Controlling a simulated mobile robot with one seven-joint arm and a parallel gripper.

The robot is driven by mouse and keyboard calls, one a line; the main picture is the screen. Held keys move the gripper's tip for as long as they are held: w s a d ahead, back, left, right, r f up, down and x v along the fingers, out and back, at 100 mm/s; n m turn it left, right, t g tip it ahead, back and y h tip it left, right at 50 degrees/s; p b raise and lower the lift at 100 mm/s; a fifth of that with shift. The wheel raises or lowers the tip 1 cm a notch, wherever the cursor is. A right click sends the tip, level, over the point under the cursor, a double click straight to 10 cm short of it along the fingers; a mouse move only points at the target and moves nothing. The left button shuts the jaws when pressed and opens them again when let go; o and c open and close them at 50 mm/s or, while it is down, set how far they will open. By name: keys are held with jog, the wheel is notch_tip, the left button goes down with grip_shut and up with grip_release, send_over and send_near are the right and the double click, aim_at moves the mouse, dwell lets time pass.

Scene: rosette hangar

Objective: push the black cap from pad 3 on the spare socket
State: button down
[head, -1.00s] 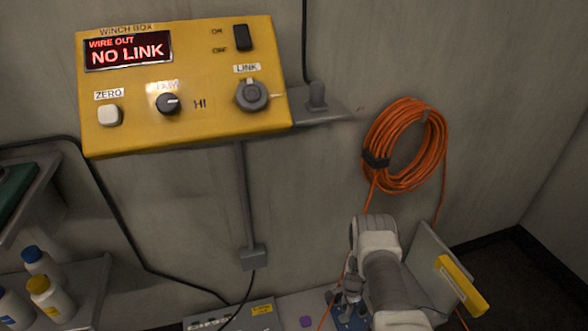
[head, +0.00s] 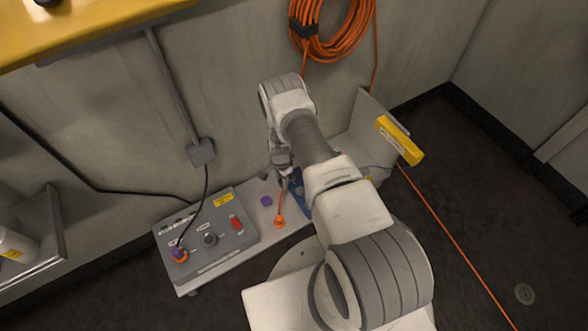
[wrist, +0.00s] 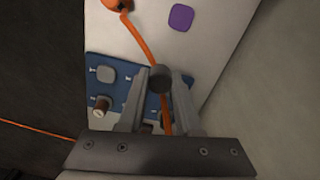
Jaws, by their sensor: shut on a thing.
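My gripper (wrist: 160,84) is shut on a round black cap (wrist: 160,76), held between the fingertips in the wrist view. The blue pad board (wrist: 125,80) lies below it, partly hidden by the fingers. On the board are a grey square cap (wrist: 106,74) and a brownish cylinder (wrist: 101,105). In the head view my gripper (head: 284,173) is over the left edge of the blue board (head: 298,190). The grey control box (head: 205,250) stands to the left, with a dark round fitting (head: 210,240) on top. I cannot tell whether that is the spare socket.
An orange plug (head: 280,222) lies on the bench, its cable passing under my gripper. A purple piece (head: 266,201) lies nearby. A black cable runs to the box's orange-collared connector (head: 180,256).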

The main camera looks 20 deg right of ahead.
jog(key=s+a+r+n, duration=0.25)
jog(key=a+n, duration=0.25)
jog(key=a, duration=1.1)
notch_tip(320, 180, up, 5)
jog(key=n, duration=0.5)
send_over(208, 239)
jog(key=shift+f, duration=3.05)
jog(key=shift+b, duration=0.7)
jog(key=shift+f+b, duration=0.45)
jog(key=shift+b, duration=0.35)
jog(key=c, duration=0.5)
grip_release()
